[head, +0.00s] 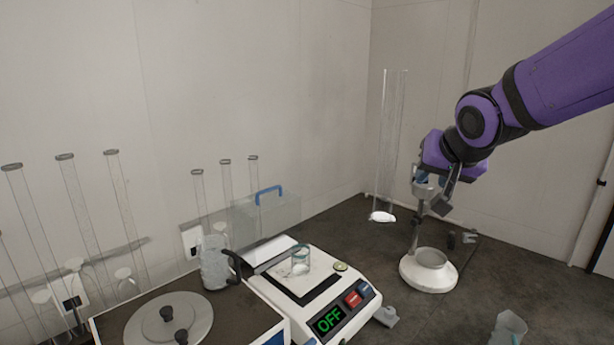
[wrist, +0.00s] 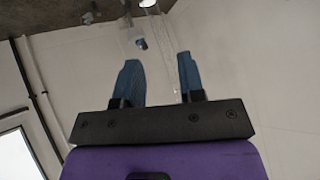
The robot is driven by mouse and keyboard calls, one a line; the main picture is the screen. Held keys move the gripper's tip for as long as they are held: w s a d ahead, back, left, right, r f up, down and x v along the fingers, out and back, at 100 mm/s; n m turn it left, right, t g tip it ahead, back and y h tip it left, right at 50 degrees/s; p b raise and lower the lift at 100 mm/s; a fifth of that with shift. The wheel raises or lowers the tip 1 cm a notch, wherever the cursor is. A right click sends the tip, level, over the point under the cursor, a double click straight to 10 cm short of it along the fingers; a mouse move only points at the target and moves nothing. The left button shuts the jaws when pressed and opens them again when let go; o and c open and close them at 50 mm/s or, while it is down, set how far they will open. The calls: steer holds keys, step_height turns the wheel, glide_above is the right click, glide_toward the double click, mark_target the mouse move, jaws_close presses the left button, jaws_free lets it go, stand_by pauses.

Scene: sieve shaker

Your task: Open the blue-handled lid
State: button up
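The blue-handled lid (head: 266,215) is a clear box-like cover behind the white balance in the head view. Its blue handle (head: 268,194) is an arch on the upper part. I cannot tell how the lid joins the balance. My gripper (head: 436,192) is well to the right of the lid, high above a white round-based stand (head: 430,272). In the wrist view its two blue fingers (wrist: 157,82) are apart with nothing clearly gripped between them. The lid does not show in the wrist view.
Tall clear tubes stand at the left, and another (head: 391,140) rises between lid and gripper. A round grey cover (head: 168,322) is at front left.

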mark_target(270, 190)
steer(key=s+d+n+g, duration=0.2)
steer(key=s+d, duration=0.2)
steer(key=s, duration=0.8)
steer(key=s+d+n+g, duration=0.1)
steer(key=s+d+g, duration=0.15)
steer(key=s, duration=0.85)
steer(key=w+a+n+t+y, duration=0.15)
steer(key=w+a+n, duration=0.3)
steer(key=w, duration=0.65)
steer(key=w+a+n+t, duration=0.3)
steer(key=w+n, duration=0.2)
steer(key=w, duration=0.6)
steer(key=w+a+n+t+y, duration=0.1)
steer(key=w+a+n+t, duration=0.2)
steer(key=w, duration=0.8)
steer(key=w+a+f+n+y, duration=0.2)
steer(key=w+a+f+n, duration=0.3)
steer(key=a, duration=0.5)
steer(key=w+a+f+n+y, duration=0.3)
steer(key=w+a+f, duration=0.3)
steer(key=w+a, duration=0.3)
steer(key=w+a+f+n+y, duration=0.3)
steer(key=w+a+f+n, duration=0.2)
steer(key=a, duration=0.6)
steer(key=shift+w+a+f+n+g+y, duration=0.15)
steer(key=shift+w+a+f+n, duration=0.05)
steer(key=shift+w+n, duration=0.3)
steer(key=shift+w+a+f+n+g+y, duration=0.1)
steer(key=shift+w+a+f+n+g, duration=0.05)
steer(key=shift+w+n, duration=0.3)
